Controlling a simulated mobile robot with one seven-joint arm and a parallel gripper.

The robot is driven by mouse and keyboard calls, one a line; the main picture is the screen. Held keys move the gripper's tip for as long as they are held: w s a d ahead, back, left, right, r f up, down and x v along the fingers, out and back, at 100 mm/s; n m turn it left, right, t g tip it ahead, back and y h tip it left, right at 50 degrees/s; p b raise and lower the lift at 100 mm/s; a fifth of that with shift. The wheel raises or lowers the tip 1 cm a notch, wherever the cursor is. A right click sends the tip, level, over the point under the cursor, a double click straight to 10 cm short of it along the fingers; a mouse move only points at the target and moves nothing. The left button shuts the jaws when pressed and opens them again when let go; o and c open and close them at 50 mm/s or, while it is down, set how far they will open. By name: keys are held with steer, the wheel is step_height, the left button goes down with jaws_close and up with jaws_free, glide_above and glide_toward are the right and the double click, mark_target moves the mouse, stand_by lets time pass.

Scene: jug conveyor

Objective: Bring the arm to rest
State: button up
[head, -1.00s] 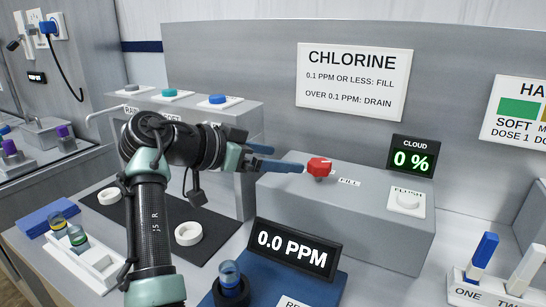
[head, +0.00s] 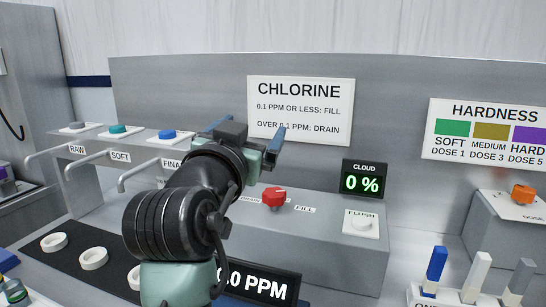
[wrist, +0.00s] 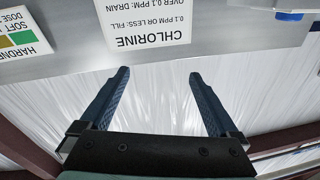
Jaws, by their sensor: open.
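The CHLORINE sign also shows upside down in the wrist view (wrist: 147,22). The red knob (head: 274,197) on the grey box stands below and apart from the gripper. My arm rises from the bottom of the head view and hides part of the box and of the PPM display (head: 262,283).
A CLOUD display (head: 363,183) reads 0 %, with a white FLUSH button (head: 361,221) below it. Taps labelled RAW, SOFT and FINAL are at left, under coloured buttons. Blue (head: 436,264) and white levers stand at front right. An orange knob (head: 523,194) is at far right.

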steer(key=s+d+r+n+t+y+p, duration=0.1)
steer(key=s+d+r+n+t+y, duration=0.1)
steer(key=s+r+t, duration=0.55)
steer(key=s+d+r+n+t+y+p, duration=0.1)
steer(key=s+d+r+n+t+y, duration=0.1)
steer(key=s+r, duration=0.95)
steer(key=s+r+p, duration=0.3)
steer(key=r+p, duration=0.8)
steer(key=p, duration=0.3)
steer(key=shift+a, duration=0.2)
steer(key=shift+g, duration=0.25)
